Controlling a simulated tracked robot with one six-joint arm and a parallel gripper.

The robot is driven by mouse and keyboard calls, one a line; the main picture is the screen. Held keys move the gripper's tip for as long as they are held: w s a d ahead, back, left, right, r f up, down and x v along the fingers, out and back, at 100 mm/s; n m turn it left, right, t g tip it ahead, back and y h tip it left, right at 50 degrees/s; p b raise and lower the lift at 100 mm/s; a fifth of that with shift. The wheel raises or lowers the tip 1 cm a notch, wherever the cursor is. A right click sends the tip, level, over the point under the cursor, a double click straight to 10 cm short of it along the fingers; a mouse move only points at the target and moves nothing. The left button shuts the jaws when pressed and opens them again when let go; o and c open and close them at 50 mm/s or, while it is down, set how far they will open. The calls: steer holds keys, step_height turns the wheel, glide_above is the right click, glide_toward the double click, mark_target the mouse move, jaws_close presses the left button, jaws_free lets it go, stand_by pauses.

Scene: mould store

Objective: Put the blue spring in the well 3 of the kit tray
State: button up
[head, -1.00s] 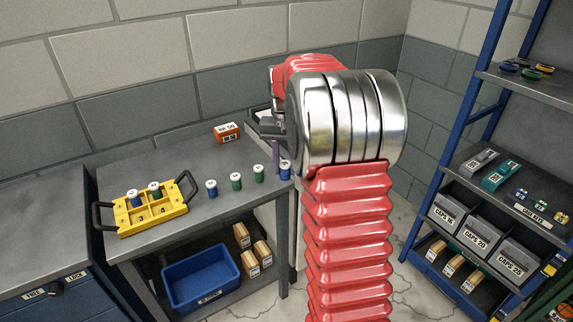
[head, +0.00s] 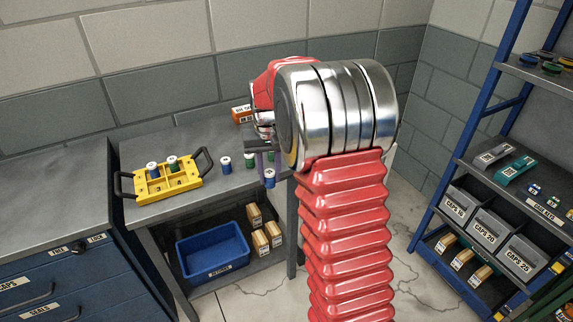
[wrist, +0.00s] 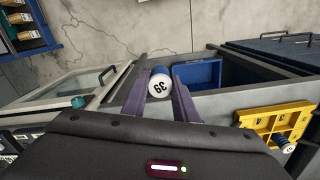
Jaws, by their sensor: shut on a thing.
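My gripper (head: 264,158) is shut on a blue spring (head: 269,179) with a white cap, held upright near the bench's front edge. In the wrist view the purple fingers of my gripper (wrist: 160,82) flank this spring's white top (wrist: 160,86), which reads 39. The yellow kit tray (head: 153,198) lies to the left on the bench and shows at right in the wrist view (wrist: 247,121). A blue spring (head: 153,169) and a green spring (head: 172,163) stand in its back wells. Its front wells, marked 3 and 4, look empty.
A blue spring (head: 225,166) and a green spring (head: 250,159) stand on the bench between tray and gripper. Another green one is partly hidden by the gripper. An orange box (head: 241,114) stands behind. A blue bin (head: 212,252) sits on the lower shelf.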

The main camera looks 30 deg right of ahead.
steer(key=a+f+n, duration=0.2)
steer(key=a, duration=0.6)
steer(key=a+f+n, duration=0.2)
steer(key=a, duration=0.5)
steer(key=shift+a+f, duration=0.3)
steer(key=shift+a, duration=0.05)
